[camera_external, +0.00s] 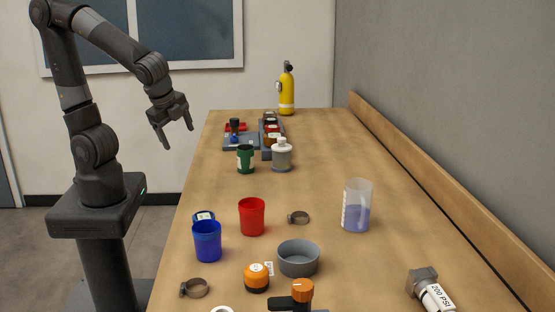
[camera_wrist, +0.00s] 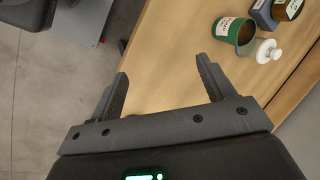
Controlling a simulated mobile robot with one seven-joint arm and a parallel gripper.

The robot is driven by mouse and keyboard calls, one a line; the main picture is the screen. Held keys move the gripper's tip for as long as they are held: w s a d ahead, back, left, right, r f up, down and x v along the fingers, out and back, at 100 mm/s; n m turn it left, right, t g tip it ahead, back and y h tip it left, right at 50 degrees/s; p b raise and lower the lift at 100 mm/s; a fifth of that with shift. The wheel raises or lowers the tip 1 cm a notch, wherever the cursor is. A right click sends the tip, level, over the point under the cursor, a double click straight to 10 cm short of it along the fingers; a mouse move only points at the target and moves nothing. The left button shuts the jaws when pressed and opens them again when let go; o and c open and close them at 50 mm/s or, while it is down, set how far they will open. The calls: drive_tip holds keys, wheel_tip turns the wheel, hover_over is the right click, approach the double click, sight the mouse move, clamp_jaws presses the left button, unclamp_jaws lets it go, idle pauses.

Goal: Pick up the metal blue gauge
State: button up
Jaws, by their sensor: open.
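A small round blue gauge (camera_external: 204,216) with a white face lies on the table near its left edge, just behind a blue cup (camera_external: 207,242) that partly hides it. It does not show in the wrist view. My gripper (camera_external: 177,136) is open and empty, raised off the table's left side, farther back than the gauge and to its left. In the wrist view its two fingers (camera_wrist: 162,68) are spread apart over the table edge with nothing between them.
A red cup (camera_external: 252,217) stands right of the gauge. A grey bowl (camera_external: 298,259), orange-capped part (camera_external: 257,278) and clear beaker (camera_external: 357,206) stand nearby. A green can (camera_wrist: 234,31) and white-capped bottle (camera_wrist: 267,50) stand farther back. The wall bounds the right side.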

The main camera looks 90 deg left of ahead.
drive_tip(key=w+d+f+m+y, duration=0.2)
drive_tip(key=d+f+m+y, duration=0.15)
drive_tip(key=d+m, duration=0.25)
drive_tip(key=m+t+h, duration=0.1)
drive_tip(key=m+t, duration=0.9)
drive_tip(key=m, duration=0.6)
approach(198, 216)
drive_tip(key=shift+w+d+f, duration=0.15)
drive_tip(key=shift+w+f, duration=0.35)
drive_tip(key=shift+f, duration=0.15)
drive_tip(key=x, duration=0.4)
drive_tip(key=shift+w+f, duration=0.2)
drive_tip(key=shift+h, duration=0.25)
drive_tip(key=x, duration=0.6)
drive_tip(key=shift+a+r, duration=0.2)
drive_tip(key=shift+a, duration=0.05)
